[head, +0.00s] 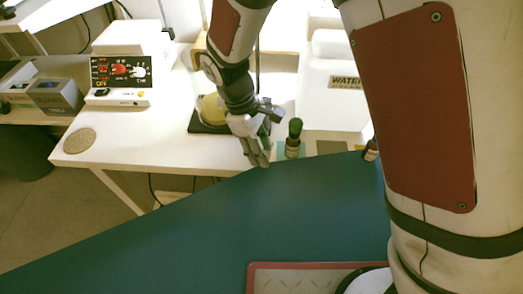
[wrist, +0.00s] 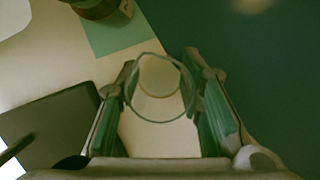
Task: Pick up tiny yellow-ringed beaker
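A small clear glass beaker (wrist: 160,112) shows in the wrist view, seen from above as a round rim with a paler base inside. It stands between the two fingers of my gripper (wrist: 160,72). The rim reaches close to both fingers, and I cannot tell if they touch it. No yellow colour shows clearly on its ring. In the head view my gripper (head: 259,160) points down at the front edge of the white table, and the beaker is hidden there.
A dark bottle with a green cap (head: 294,135) stands on a green mat (wrist: 118,38) close to my gripper. A round yellowish vessel (head: 211,108) sits on a black pad (wrist: 45,120). A cork disc (head: 79,140) lies at left. The teal surface (head: 190,235) in front is largely clear.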

